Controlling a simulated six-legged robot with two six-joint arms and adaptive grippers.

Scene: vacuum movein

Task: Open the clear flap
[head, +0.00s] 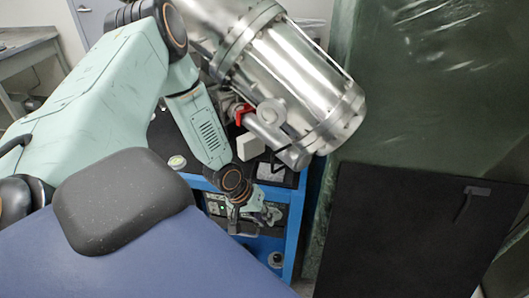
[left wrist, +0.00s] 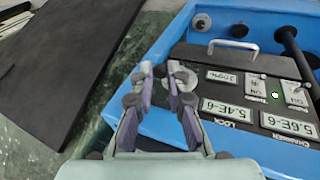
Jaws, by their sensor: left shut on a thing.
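My left gripper (head: 262,214) reaches down to the front of a blue cabinet. In the left wrist view its two fingertips (left wrist: 161,72) are close together at the left end of the dark control panel (left wrist: 215,62). They are shut on a small pale grey piece (left wrist: 183,76), which seems to be the clear flap. Its outline is hard to make out, and the fingers partly hide it. How far it is lifted cannot be told. My right gripper is in neither view.
The panel has a grey handle (left wrist: 233,45), number displays (left wrist: 228,110), switches and a lit green lamp (left wrist: 275,96). The blue cabinet (head: 291,235) stands under a large steel vacuum chamber (head: 290,75). A black board (head: 405,235) leans against a green wall to the right.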

